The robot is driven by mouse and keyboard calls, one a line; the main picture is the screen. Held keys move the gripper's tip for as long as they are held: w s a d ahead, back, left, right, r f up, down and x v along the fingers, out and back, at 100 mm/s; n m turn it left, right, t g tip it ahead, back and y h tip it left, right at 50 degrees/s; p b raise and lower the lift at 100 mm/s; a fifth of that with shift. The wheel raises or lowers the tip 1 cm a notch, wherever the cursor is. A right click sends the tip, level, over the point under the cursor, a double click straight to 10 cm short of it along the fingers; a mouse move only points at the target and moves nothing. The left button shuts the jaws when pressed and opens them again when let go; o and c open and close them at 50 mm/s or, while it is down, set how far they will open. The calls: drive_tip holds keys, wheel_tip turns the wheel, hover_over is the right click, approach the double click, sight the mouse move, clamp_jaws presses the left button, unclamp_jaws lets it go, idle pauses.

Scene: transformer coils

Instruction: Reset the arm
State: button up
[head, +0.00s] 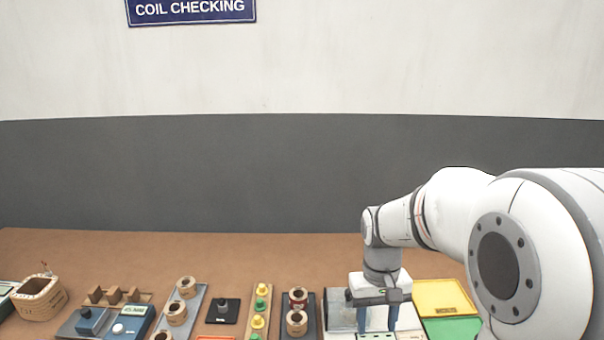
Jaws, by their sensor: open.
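My arm reaches in from the right side of the head view. My gripper (377,328) points down with two blue fingers apart. It is open, and nothing shows between the fingers. It is in front of a pale tray or plate (340,314) on the brown bench, near the lower edge of the picture. Whether the fingertips touch anything below cannot be told.
The bench (250,250) is clear toward the wall. Left of my gripper are a dark rack with coils (297,320), a board with yellow and green knobs (260,307), a grey coil rack (190,305) and a blue meter (130,322). A yellow tray (440,297) is right.

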drive_tip(key=s+r+t, duration=0.4)
drive_tip(key=s+r, duration=0.1)
drive_tip(key=s, duration=0.6)
drive_tip(key=shift+s+m, duration=0.35)
drive_tip(key=shift+m, duration=0.05)
